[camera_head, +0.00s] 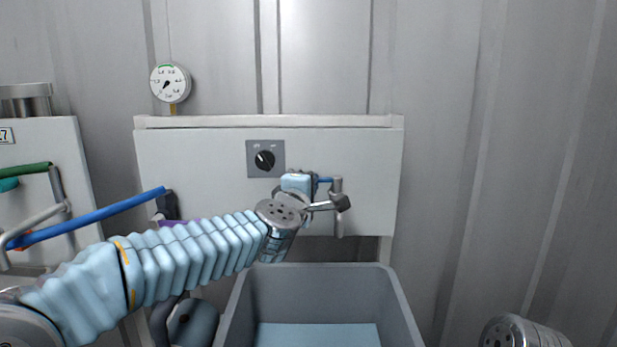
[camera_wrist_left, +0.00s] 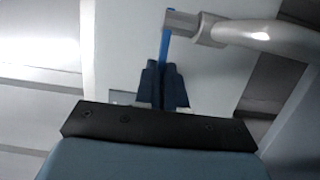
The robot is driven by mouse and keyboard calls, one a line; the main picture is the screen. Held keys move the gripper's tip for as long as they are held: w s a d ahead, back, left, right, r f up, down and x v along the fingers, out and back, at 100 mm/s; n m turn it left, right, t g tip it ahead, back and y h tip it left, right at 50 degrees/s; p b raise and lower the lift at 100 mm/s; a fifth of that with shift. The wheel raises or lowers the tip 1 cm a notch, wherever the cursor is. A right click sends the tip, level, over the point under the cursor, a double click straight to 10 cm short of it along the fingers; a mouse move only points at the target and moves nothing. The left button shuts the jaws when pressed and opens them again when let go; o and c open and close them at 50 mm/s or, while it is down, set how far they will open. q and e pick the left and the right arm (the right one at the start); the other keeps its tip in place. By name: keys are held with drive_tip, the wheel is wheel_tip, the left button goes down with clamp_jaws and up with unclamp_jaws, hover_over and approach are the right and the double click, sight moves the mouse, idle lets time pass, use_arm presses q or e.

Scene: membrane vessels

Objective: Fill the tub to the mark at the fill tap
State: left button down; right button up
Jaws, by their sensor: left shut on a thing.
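The fill tap (camera_head: 338,208) is a grey metal fitting with a blue lever (camera_head: 325,180), on the front of a white panel. My left gripper (camera_head: 315,184) is at the tap, its dark fingers shut on the blue lever. In the left wrist view the fingers (camera_wrist_left: 164,80) close around the lever (camera_wrist_left: 165,45), beside the grey tap pipe (camera_wrist_left: 265,36). The grey tub (camera_head: 400,305) stands below and in front of the tap. A flat light-blue surface shows inside it. I cannot make out a mark or a stream. My right gripper is out of view.
The white panel (camera_head: 200,150) carries a black rotary knob (camera_head: 265,160). A round gauge (camera_head: 170,83) is above it. Blue, green and grey pipes or handles (camera_head: 90,217) are at the left. The wall right of the tub is bare.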

use_arm(q)
drive_tip(key=shift+s+d+f+n+y+p, duration=0.15)
drive_tip(key=shift+s+d+n+y, duration=0.3)
drive_tip(key=shift+n+y, duration=1)
drive_tip(key=shift+s+d+r+n+y+p, duration=0.2)
drive_tip(key=shift+s+d+n+y, duration=0.45)
drive_tip(key=shift+y, duration=1.35)
drive_tip(key=shift+s+d+f+n+y+p, duration=0.2)
drive_tip(key=shift+s+d+n+y+p, duration=0.1)
drive_tip(key=shift+n+y, duration=1.25)
drive_tip(key=shift+g+y, duration=0.3)
drive_tip(key=shift+y, duration=0.2)
drive_tip(key=c, duration=1.2)
unclamp_jaws()
drive_tip(key=shift+s, duration=0.1)
drive_tip(key=b+v, duration=0.2)
drive_tip(key=v, duration=1.1)
drive_tip(key=shift+s+d+b, duration=0.2)
drive_tip(key=shift+s+b, duration=0.15)
drive_tip(key=shift+b, duration=0.05)
